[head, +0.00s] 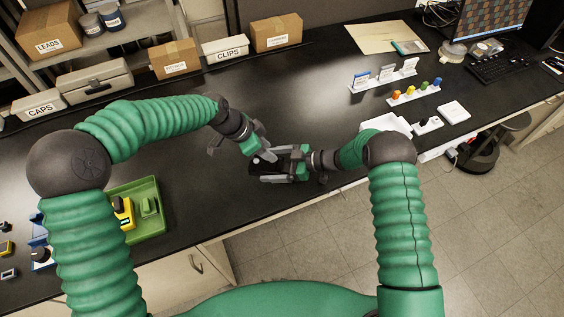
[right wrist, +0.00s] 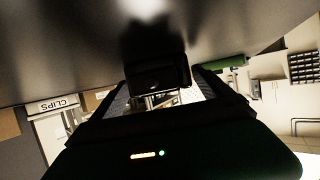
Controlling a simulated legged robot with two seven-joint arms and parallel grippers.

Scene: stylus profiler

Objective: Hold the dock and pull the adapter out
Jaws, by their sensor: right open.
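A small dark object (head: 262,166) sits between my two grippers, above the black bench in the head view. It shows in the right wrist view as a black block (right wrist: 157,74) between the fingers. I cannot tell which part of it is dock and which is adapter. My right gripper (head: 269,165) comes from the right and is open, with its fingers on either side of the dark object. It also shows in the right wrist view (right wrist: 160,88). My left gripper (head: 252,152) reaches in from the upper left, close to the object. Its fingertips are mostly hidden.
A green tray (head: 153,236) with a yellow device lies at the left. Labelled boxes, including CLIPS (head: 225,48), line the back. A white rack (head: 383,80), coloured pieces (head: 410,94) and white trays (head: 386,124) stand at the right. The middle bench is clear.

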